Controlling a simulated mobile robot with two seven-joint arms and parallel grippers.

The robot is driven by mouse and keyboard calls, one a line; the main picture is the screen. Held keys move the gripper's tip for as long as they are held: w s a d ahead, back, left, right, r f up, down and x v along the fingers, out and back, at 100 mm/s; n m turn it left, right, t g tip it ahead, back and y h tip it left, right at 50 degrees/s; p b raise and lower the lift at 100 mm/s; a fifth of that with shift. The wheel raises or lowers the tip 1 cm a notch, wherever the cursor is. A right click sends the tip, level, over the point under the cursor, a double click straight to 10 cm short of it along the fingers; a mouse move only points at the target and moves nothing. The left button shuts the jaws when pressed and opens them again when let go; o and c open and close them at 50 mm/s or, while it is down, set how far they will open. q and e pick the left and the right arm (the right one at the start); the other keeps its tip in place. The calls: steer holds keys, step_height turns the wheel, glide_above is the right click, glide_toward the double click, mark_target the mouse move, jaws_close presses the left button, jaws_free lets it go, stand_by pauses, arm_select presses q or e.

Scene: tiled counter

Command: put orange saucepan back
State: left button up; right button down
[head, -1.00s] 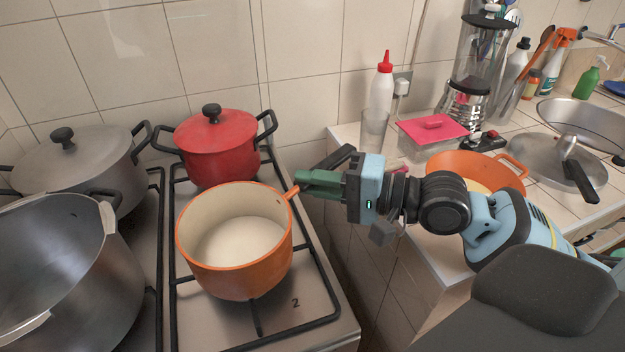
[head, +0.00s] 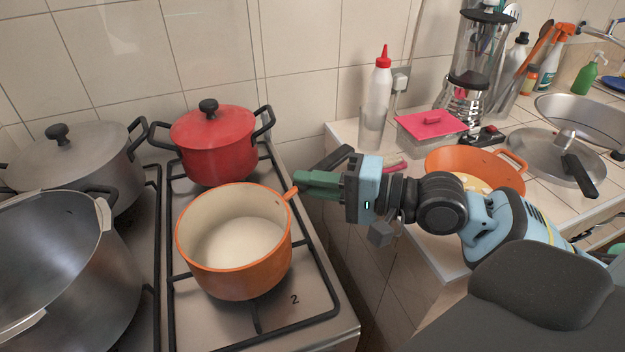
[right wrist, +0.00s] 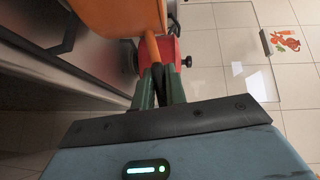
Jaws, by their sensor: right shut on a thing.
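The orange saucepan (head: 225,270) is upright over the front right burner of the stove (head: 300,300), with a pale white content inside. I cannot tell whether its bottom rests on the grate. My right gripper (head: 300,185) comes in from the right and is shut on the saucepan's handle. In the right wrist view, the green fingers of my right gripper (right wrist: 158,88) close around the handle below the orange pan (right wrist: 120,15). My left gripper is not in view.
A red lidded pot (head: 215,150) stands just behind the saucepan. A grey lidded pot (head: 70,165) and a large open steel pot (head: 70,270) stand to the left. On the right counter are an orange pan (head: 450,163), a pink-lidded box (head: 432,122) and a bottle (head: 380,90).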

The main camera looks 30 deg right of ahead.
steer(key=c, duration=1.3)
jaws_free()
steer(key=shift+c, duration=0.2)
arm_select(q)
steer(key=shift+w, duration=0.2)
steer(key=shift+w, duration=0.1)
